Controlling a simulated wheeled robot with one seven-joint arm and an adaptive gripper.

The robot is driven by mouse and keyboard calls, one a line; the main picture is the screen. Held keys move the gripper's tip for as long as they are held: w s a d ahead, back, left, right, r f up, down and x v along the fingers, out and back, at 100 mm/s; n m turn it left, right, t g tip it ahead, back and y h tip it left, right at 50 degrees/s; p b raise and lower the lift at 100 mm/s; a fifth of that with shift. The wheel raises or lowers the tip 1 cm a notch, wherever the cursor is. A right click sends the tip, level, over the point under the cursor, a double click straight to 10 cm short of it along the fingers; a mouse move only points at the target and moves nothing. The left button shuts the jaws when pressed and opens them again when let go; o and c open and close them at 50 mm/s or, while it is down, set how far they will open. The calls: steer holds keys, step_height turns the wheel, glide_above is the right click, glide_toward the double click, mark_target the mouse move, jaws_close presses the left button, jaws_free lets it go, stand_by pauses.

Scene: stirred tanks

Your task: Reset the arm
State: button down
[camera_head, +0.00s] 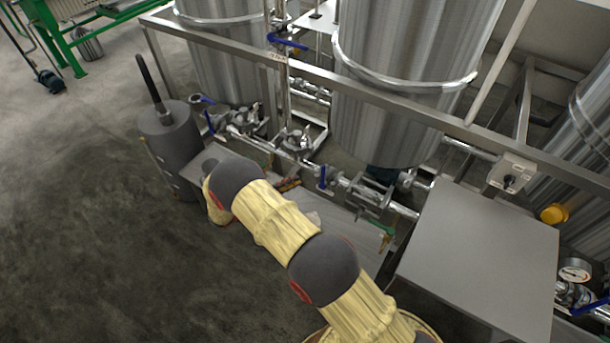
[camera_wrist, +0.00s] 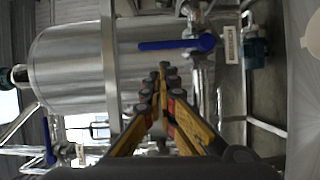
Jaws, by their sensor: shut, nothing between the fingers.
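My arm, in a yellow cover with dark joints, reaches from the bottom of the head view up and left toward the pipework. My gripper (camera_wrist: 163,72) shows in the wrist view with its orange and black fingers together at the tips, shut and empty. In the head view only a small orange part of my gripper (camera_head: 289,185) shows beyond the arm; the rest is hidden. In the wrist view a blue-handled valve (camera_wrist: 203,43) on a vertical pipe lies beyond and right of the fingertips. I cannot tell how far off it is.
Steel tanks (camera_head: 400,75) stand behind a metal frame rail (camera_head: 400,104). Pipes and valves (camera_head: 300,138) run low under them. A grey box top (camera_head: 480,255) lies right of my arm, a dark grey cylinder (camera_head: 170,140) to the left. Open floor (camera_head: 80,220) fills the left.

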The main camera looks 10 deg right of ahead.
steer(key=v, duration=0.3)
steer(key=shift+a, duration=0.3)
